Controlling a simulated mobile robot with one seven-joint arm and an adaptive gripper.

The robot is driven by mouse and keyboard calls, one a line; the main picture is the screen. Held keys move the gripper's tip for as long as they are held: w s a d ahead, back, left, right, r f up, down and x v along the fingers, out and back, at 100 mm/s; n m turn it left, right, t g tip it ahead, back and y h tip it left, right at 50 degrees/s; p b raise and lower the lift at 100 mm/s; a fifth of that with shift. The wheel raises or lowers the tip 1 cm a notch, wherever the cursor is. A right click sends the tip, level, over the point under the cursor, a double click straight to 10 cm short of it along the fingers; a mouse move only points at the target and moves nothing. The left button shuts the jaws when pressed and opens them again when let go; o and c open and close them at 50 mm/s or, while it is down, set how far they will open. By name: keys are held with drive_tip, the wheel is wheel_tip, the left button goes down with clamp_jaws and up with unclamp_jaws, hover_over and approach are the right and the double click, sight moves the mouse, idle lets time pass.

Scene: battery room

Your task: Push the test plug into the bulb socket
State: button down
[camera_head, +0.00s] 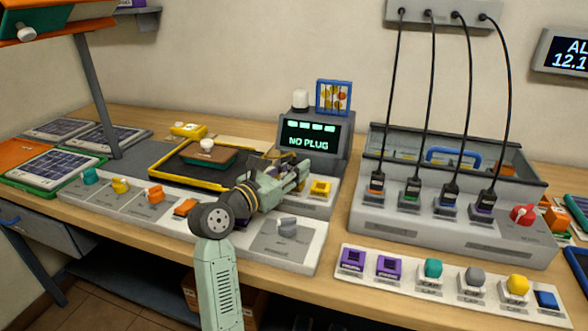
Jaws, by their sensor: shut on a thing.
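My gripper (292,180) is in front of the grey tester, reaching to the right and away from me over the panel. It is shut on what I take to be the test plug, which its fingers and wrist hide almost fully. A thin dark lead shows just behind the wrist. The tester's screen (308,136) reads "NO PLUG". A yellow block (320,188) sits just right of the fingertips on the tester's base. I cannot tell which opening is the bulb socket, or whether the plug touches it.
Four black cables run down into a grey box (447,222) at right. A row of coloured buttons (433,268) lies before it.

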drive_tip(key=shift+f+b, duration=0.45)
drive_tip(key=shift+f, duration=0.2)
drive_tip(key=c, duration=1.6)
unclamp_jaws()
drive_tip(key=shift+c, duration=0.2)
drive_tip(key=shift+s+a, duration=0.1)
drive_tip(key=shift+b+v, duration=0.7)
drive_tip(key=shift+v, duration=4.7)
